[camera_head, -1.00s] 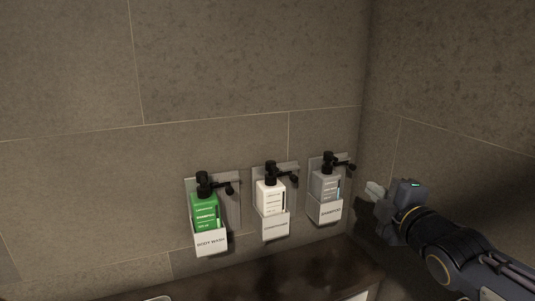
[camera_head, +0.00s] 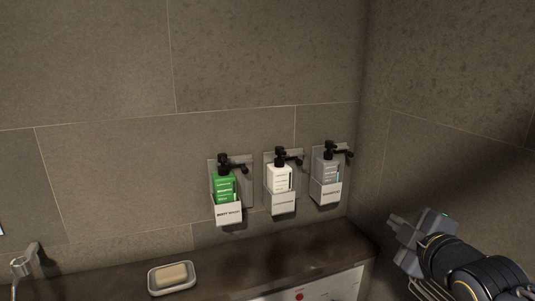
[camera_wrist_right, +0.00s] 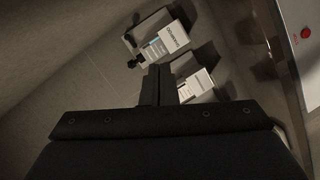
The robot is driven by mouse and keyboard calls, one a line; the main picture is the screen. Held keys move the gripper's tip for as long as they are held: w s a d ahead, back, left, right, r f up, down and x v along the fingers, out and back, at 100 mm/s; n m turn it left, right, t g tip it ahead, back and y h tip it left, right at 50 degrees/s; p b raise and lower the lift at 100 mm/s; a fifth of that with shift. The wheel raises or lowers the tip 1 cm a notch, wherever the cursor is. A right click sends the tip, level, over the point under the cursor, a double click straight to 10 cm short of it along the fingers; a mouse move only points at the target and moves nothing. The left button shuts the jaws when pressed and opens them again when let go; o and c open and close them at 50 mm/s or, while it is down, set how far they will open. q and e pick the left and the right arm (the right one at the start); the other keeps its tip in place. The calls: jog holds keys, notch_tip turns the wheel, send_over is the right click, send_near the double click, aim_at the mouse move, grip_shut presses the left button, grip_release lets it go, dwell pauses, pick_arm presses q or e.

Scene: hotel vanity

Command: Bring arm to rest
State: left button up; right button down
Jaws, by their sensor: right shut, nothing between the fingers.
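My right gripper (camera_head: 402,232) is at the lower right of the head view, to the right of the wall dispensers and apart from them. In the right wrist view its fingers (camera_wrist_right: 158,84) are together with nothing between them. My left gripper is in neither view. Three pump bottles sit in wall holders: a green body wash bottle (camera_head: 225,187), a white conditioner bottle (camera_head: 279,179) and a grey shampoo bottle (camera_head: 326,174). Two holders also show beyond the fingers in the wrist view, one of them labelled shampoo (camera_wrist_right: 168,42).
A dark counter (camera_head: 235,267) runs below the dispensers. A soap dish (camera_head: 190,281) with a bar of soap stands on it, with a metal tap (camera_head: 27,260) at far left. A white panel with a red dot (camera_head: 299,296) is at the front. The right wall (camera_head: 440,150) is close to my right arm.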

jog(key=s+a+f+m+g+y, duration=0.1)
jog(key=s+a+f+m+g, duration=0.1)
jog(key=s+f+m+g, duration=0.3)
jog(key=s+a+f+m+g+y, duration=0.1)
jog(key=s+a+f+m+g, duration=0.2)
jog(key=s+f+m, duration=0.7)
jog(key=s+f+g, duration=0.1)
jog(key=s+f, duration=0.3)
jog(key=s, duration=0.5)
jog(key=shift+s+f+m+g, duration=0.25)
jog(key=shift+f+m+g, duration=0.1)
jog(key=shift+m+g, duration=0.05)
jog(key=shift+r, duration=0.45)
